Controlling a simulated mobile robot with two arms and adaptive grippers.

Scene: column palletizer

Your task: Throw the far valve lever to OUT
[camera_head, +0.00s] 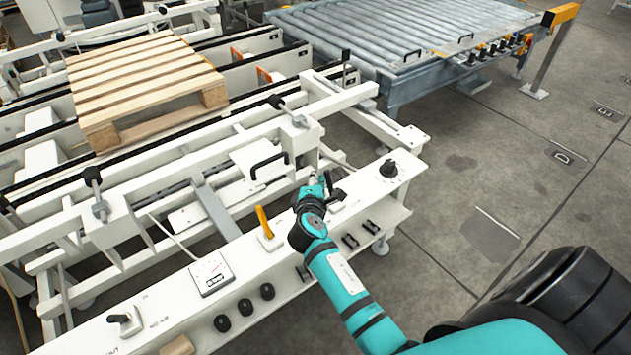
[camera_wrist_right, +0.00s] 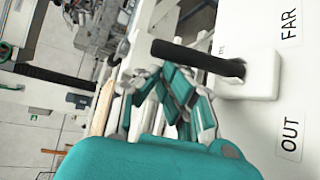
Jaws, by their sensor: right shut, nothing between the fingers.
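The far valve lever (camera_wrist_right: 195,55) is a black rod on a white block at the panel's edge, beside the printed words FAR and OUT. In the wrist view the rod points left, away from the words. In the head view part of the lever (camera_head: 337,195) shows close to my right gripper, which partly hides it. My right gripper (camera_head: 318,183) is shut and empty. In the wrist view its fingers (camera_wrist_right: 172,80) lie right beside the rod, below it in the picture; I cannot tell whether they touch. My left gripper is not in view.
The white control panel carries a yellow lever (camera_head: 264,222), a gauge (camera_head: 210,272), black knobs (camera_head: 245,306), a rotary knob (camera_head: 388,168) and another lever (camera_head: 125,320) at its near end. Behind it a wooden pallet (camera_head: 145,85) sits on the conveyor. The floor at right is clear.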

